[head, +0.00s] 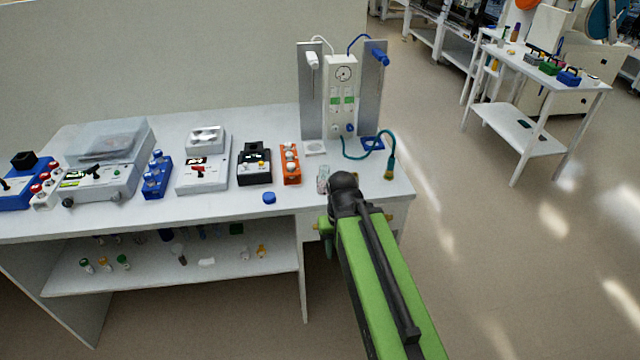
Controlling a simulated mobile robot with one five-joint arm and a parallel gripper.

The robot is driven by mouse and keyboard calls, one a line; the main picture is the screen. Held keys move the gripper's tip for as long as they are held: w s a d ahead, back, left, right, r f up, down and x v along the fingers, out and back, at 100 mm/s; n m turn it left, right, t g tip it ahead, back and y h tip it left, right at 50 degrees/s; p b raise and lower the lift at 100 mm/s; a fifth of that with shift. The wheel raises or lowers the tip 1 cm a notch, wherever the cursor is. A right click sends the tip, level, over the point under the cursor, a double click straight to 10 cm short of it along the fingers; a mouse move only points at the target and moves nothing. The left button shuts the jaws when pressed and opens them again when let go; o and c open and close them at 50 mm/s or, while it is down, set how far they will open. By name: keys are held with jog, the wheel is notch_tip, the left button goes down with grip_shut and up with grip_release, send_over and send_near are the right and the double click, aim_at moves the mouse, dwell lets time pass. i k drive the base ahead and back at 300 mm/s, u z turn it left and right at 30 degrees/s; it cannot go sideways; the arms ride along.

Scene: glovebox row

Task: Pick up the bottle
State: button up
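A small clear bottle (323,178) stands on the white bench top near its right front. It is small in the picture and its right side lies close to my arm's dark end. My green and black arm reaches in from the lower right, and its dark end, my gripper (343,188), is just right of the bottle in the picture. The fingertips cannot be made out, so I cannot tell whether they are open or touch the bottle. A loose blue cap (269,197) lies on the bench left of the bottle.
An orange block with white knobs (291,163), a black device (254,164) and a white balance (203,168) stand to the left. Behind is a tall white station (341,95) with a teal hose (378,152). Several small bottles (104,264) stand on the lower shelf.

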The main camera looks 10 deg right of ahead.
aim_at(324, 174)
jog(key=u, duration=0.6)
jog(key=k, duration=0.15)
jog(key=u, duration=3.55)
jog(key=k, duration=2.55)
jog(key=z, duration=0.75)
jog(key=i, duration=1)
jog(key=u, duration=0.05)
